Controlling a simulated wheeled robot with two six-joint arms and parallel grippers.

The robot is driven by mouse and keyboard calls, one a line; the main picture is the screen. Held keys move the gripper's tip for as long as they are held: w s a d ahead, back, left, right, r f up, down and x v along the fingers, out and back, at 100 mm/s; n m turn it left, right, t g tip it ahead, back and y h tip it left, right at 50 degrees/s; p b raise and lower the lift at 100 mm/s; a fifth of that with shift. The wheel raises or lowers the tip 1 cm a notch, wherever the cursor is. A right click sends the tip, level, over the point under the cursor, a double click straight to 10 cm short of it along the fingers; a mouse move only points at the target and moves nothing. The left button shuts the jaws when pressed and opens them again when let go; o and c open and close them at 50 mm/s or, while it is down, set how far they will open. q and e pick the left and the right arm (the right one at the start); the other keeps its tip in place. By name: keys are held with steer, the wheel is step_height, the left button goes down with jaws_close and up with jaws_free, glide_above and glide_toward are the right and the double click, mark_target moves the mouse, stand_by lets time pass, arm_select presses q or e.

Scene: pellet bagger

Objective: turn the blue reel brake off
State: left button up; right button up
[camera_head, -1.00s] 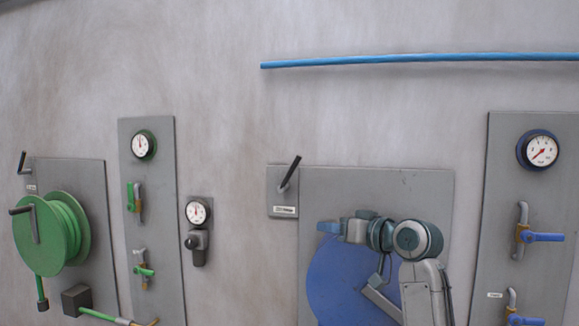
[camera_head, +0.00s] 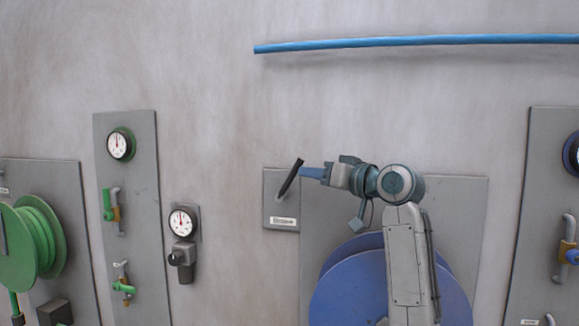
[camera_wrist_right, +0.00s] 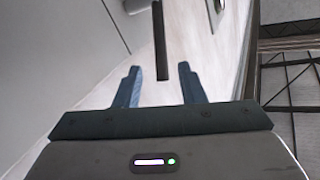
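The blue reel brake is a black lever (camera_head: 290,178) on a small grey labelled plate (camera_head: 272,210) beside the blue reel (camera_head: 350,290); it tilts up to the right. My right gripper (camera_head: 302,173) is level with the lever's upper part, its blue fingers pointing left at it. In the right wrist view the fingers (camera_wrist_right: 159,72) are open, and the black lever (camera_wrist_right: 159,35) stands in line with the gap between them. I see no grip on it, and cannot tell whether the fingers touch it. My left gripper is not in view.
A blue pipe (camera_head: 400,42) runs along the wall above. To the left are a gauge with a black knob (camera_head: 182,256), a panel with green valves (camera_head: 128,210) and a green reel (camera_head: 38,240). Another valve panel (camera_head: 540,190) stands at the right.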

mark_target(296, 168)
steer(key=p+x, duration=0.2)
steer(key=x, duration=0.1)
steer(key=p+x, duration=0.1)
steer(key=x, duration=0.1)
steer(key=shift+s+a+r, duration=0.2)
steer(key=shift+a+r, duration=0.05)
steer(key=shift+r, duration=0.15)
steer(key=shift+w+a+f+p, duration=0.15)
steer(key=shift+w+a+p, duration=0.2)
steer(key=shift+w, duration=0.25)
steer(key=shift+w+a+f+p, duration=0.2)
steer(key=shift+w+a, duration=0.2)
steer(key=shift+w, duration=0.2)
steer(key=shift+w+a, duration=0.25)
steer(key=shift+a, duration=0.05)
steer(key=shift+s, duration=0.1)
steer(key=shift+c, duration=1.1)
steer(key=c, duration=0.4)
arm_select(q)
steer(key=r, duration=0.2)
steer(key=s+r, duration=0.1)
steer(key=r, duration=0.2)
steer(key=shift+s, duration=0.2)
arm_select(e)
jaws_close()
